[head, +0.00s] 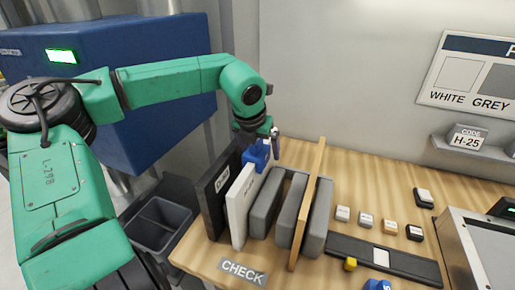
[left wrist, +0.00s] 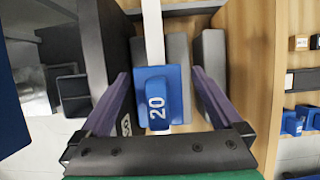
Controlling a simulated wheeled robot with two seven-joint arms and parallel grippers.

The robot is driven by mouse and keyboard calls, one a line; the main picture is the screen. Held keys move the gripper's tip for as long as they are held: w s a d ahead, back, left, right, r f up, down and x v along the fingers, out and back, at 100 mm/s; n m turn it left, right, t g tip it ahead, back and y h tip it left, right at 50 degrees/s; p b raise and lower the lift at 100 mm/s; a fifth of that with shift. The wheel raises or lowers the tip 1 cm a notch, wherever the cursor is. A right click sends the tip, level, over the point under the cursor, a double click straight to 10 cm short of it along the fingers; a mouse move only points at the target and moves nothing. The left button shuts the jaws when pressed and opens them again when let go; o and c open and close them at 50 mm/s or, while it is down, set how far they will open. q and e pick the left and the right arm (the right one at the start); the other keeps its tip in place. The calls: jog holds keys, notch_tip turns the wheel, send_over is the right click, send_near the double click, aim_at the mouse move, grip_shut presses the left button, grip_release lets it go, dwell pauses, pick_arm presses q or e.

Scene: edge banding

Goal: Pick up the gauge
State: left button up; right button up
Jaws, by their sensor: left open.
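The gauge (left wrist: 157,100) is a blue block marked 20, sitting on the top edge of an upright white panel (head: 240,205). In the head view the blue gauge (head: 256,157) shows just under my left gripper (head: 262,139). In the left wrist view the two purple fingers of my left gripper (left wrist: 160,76) are spread, one on each side of the gauge, with gaps between. The gripper is open and holds nothing. My right gripper is out of view.
A black panel (head: 216,200) stands left of the white one. Grey slabs (head: 290,210) and a tall wooden board (head: 308,205) stand to the right. Small sample blocks (head: 366,219) and a dark strip (head: 400,262) lie farther right. A grey bin (head: 160,225) is beside the table.

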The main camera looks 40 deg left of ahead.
pick_arm(q)
jog(key=shift+w+a, duration=0.1)
jog(key=c, duration=0.9)
jog(key=shift+s+r, duration=0.1)
jog(key=shift+s, duration=0.15)
grip_shut()
jog(key=shift+w, duration=0.15)
jog(key=shift+r, duration=0.45)
notch_tip(320, 180, up, 9)
jog(key=shift+r+b, duration=0.15)
jog(key=shift+b, duration=0.8)
notch_tip(320, 180, up, 17)
jog(key=p, duration=0.8)
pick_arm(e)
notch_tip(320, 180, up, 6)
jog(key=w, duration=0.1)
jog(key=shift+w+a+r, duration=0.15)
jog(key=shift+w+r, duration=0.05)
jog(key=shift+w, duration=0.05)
